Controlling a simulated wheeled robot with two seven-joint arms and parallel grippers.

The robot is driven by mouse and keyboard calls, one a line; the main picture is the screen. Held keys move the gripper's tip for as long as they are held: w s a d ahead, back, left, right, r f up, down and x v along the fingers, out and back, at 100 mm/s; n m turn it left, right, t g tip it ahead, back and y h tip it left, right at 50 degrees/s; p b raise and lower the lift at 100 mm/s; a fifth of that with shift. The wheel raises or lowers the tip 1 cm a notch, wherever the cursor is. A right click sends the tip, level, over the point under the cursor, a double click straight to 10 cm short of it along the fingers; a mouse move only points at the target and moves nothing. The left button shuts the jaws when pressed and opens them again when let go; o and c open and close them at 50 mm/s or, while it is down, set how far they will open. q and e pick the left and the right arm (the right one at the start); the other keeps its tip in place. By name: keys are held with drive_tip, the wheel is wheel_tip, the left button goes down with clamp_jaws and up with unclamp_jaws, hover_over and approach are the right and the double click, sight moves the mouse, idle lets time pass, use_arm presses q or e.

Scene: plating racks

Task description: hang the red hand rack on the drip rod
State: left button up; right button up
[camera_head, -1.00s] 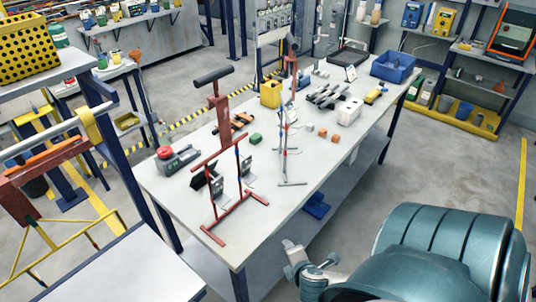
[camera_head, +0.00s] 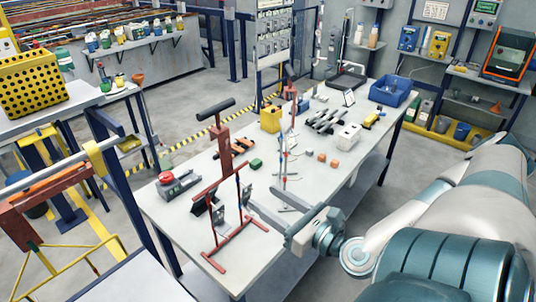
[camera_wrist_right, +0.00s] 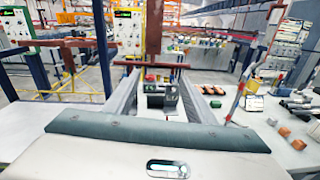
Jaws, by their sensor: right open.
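The red hand rack (camera_head: 224,195) stands upright on the workbench (camera_head: 170,215), with a dark cross-handle (camera_head: 215,107) on top and small plates on its lower frame. My right gripper (camera_head: 256,204) reaches in from the right beside its lower half, open and empty. In the right wrist view, the rack's red crossbar (camera_wrist_right: 150,64) lies ahead of the open fingers (camera_wrist_right: 156,82); I cannot tell whether they touch. A pale horizontal rod (camera_head: 42,153) at the left may be the drip rod. My left gripper is not in view.
A second slim rack (camera_head: 285,140) stands behind my right gripper. A red-topped device (camera_head: 172,183), a green block (camera_head: 256,163), orange blocks (camera_head: 321,157) and a yellow container (camera_head: 270,118) are on the bench. A yellow frame (camera_head: 75,245) stands at the left.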

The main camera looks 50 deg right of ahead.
drive_tip(key=shift+s+a+r+n+y, duration=0.15)
drive_tip(key=shift+a+r+n+y, duration=0.45)
drive_tip(key=shift+r+n, duration=0.2)
drive_tip(key=shift+d, duration=0.1)
